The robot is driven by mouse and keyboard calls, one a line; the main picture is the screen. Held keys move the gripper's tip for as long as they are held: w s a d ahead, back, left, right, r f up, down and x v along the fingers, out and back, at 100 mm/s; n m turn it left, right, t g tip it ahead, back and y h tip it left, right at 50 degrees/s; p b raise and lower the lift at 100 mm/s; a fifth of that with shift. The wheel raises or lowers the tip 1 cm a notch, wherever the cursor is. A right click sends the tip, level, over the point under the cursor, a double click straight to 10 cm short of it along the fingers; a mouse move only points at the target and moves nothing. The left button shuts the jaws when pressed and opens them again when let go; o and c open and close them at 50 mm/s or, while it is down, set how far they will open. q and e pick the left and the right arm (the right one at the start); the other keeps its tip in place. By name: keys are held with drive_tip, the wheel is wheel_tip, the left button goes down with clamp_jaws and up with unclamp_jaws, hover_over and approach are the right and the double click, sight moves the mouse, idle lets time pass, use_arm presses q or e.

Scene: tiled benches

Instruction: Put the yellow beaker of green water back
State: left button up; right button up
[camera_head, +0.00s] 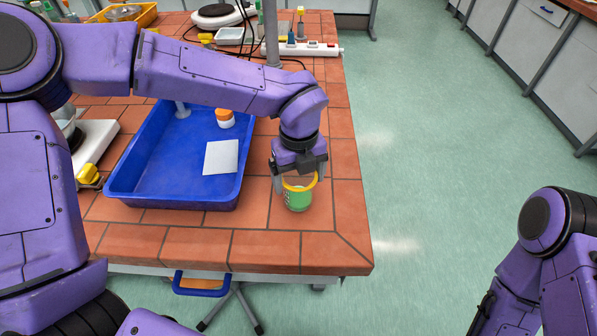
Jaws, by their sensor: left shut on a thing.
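The yellow-rimmed beaker of green water (298,201) is upright at the near right part of the tiled bench (270,247). My left gripper (297,184) is above it, with its fingers down around the rim, and is shut on the beaker. I cannot tell whether the beaker's base touches the tiles. My right arm shows at the lower right, off the bench; its fingertips are not in view.
A blue tray (165,200) left of the beaker holds a white sheet (221,157) and an orange-capped bottle (225,118). A power strip (302,49) and hot plate (215,15) are at the back. Bare tiles lie around the beaker, close to the bench's right edge.

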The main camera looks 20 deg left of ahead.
use_arm(q)
drive_tip(key=shift+s+f, duration=0.1)
drive_tip(key=shift+f, duration=0.15)
drive_tip(key=o, duration=1)
drive_tip(key=shift+r, duration=0.1)
wheel_tip(320, 180, up, 11)
drive_tip(key=b, duration=0.2)
drive_tip(key=shift+s+d+f+b, duration=0.15)
drive_tip(key=shift+s+f+b, duration=0.05)
drive_tip(key=shift+b, duration=0.1)
